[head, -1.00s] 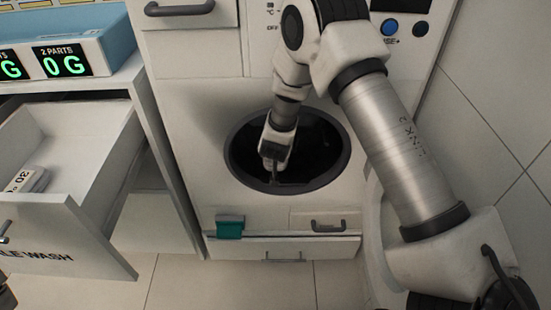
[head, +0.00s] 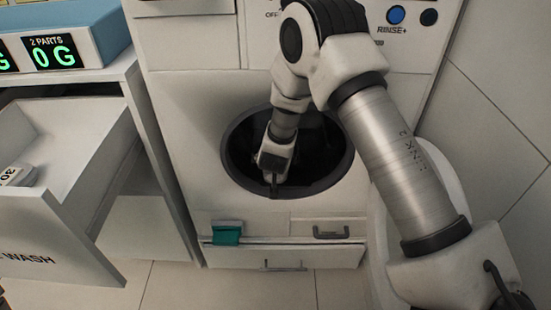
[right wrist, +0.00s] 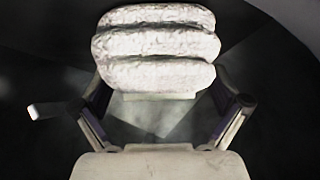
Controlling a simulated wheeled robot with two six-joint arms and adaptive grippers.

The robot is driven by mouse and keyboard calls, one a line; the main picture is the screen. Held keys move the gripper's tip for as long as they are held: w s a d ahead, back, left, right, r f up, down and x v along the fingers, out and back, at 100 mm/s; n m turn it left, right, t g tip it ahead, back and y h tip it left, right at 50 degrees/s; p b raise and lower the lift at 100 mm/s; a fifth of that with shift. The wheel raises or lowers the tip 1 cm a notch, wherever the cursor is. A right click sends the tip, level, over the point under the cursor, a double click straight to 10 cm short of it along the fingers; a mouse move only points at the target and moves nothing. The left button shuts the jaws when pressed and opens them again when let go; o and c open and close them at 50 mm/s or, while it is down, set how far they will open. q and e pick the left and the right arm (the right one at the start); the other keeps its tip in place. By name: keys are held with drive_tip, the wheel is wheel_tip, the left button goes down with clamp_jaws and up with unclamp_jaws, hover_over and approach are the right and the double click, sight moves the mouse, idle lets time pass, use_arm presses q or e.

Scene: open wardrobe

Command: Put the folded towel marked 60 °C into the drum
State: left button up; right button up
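The drum (head: 338,180) is a dark round opening with a dark grey rim in the white machine front. My right arm reaches into it, with the right gripper (head: 273,187) at its lower left; the fingers are hard to see there. In the right wrist view a whitish folded towel (right wrist: 155,45) in thick layers sits at the fingertips of my right gripper (right wrist: 158,88). The fingers reach its two sides and their tips are hidden by it, so they appear shut on it. No 60 °C mark is visible on it. My left gripper is not in view.
An open white drawer (head: 85,200) at the left holds a towel (head: 18,175) marked 30. A blue scale (head: 60,25) reading 0 G stands above it. A teal clip-like piece (head: 227,233) is on the machine below the drum. A tiled wall (head: 490,120) bounds the right.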

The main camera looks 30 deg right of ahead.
drive_tip(key=p+v, duration=0.3)
drive_tip(key=v, duration=0.9)
drive_tip(key=s+a+f+n+g+y, duration=0.2)
drive_tip(key=s+f+n+g, duration=0.1)
drive_tip(key=s+f, duration=0.95)
drive_tip(key=s+a+f+n+g+y, duration=0.1)
drive_tip(key=s+f, duration=0.3)
drive_tip(key=s, duration=0.4)
drive_tip(key=s+a+f+n+g+y, duration=0.2)
drive_tip(key=s+f, duration=0.3)
drive_tip(key=s, duration=0.4)
drive_tip(key=shift+a+g, duration=0.25)
drive_tip(key=shift+g, duration=0.55)
drive_tip(key=shift+f, duration=0.15)
